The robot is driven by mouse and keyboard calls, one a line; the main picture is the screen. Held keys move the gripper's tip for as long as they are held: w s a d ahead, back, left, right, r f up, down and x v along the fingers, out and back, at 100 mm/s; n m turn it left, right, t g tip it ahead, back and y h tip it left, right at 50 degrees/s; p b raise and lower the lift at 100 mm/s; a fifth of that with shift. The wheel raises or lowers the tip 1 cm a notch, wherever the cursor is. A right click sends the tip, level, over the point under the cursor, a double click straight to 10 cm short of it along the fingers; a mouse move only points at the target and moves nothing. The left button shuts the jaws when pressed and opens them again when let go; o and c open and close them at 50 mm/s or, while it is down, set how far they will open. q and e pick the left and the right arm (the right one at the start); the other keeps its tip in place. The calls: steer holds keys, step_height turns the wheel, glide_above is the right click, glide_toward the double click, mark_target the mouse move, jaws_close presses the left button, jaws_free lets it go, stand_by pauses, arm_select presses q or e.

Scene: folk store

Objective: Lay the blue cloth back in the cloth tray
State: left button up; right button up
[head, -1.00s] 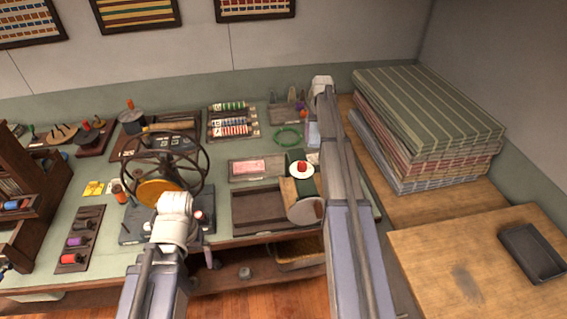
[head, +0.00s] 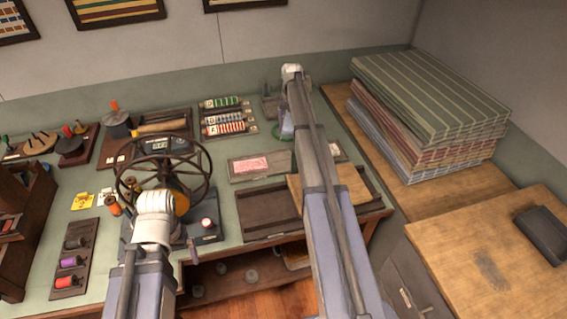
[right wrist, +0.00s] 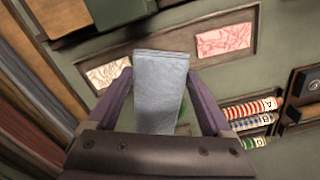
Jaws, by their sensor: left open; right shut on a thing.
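The blue cloth (right wrist: 160,85) is pale, folded and stiff-looking, upright between the fingers of my right gripper (right wrist: 160,100) in the right wrist view. My right gripper (head: 287,125) is shut on it, above the back of the bench in the head view, beyond the cloth tray. The cloth tray (head: 236,180) is a long shallow dark tray with a pink patterned cloth (head: 250,165) at its left end. The right wrist view shows the pink cloth and a white patterned cloth (right wrist: 105,72); the held cloth hides the middle. My left gripper (head: 155,205) is open near the wheel.
A spoked wheel (head: 163,165) stands near my left gripper. A dark empty tray (head: 262,212) and a wooden board (head: 350,183) lie nearer me. A rack of labelled coloured rolls (head: 224,115) is left of my right gripper. Striped fabric stacks (head: 430,100) stand right.

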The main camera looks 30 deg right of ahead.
step_height(320, 180, down, 10)
steer(key=w+b, duration=0.1)
steer(key=b, duration=0.8)
steer(key=shift+w+a, duration=0.2)
steer(key=shift+a, duration=0.2)
step_height(320, 180, down, 6)
steer(key=b, duration=0.6)
steer(key=shift+f, duration=0.15)
steer(key=shift+f+b, duration=0.1)
steer(key=shift+b, duration=0.2)
step_height(320, 180, down, 4)
steer(key=b, duration=0.3)
steer(key=shift+r+b, duration=0.25)
steer(key=shift+b, duration=0.05)
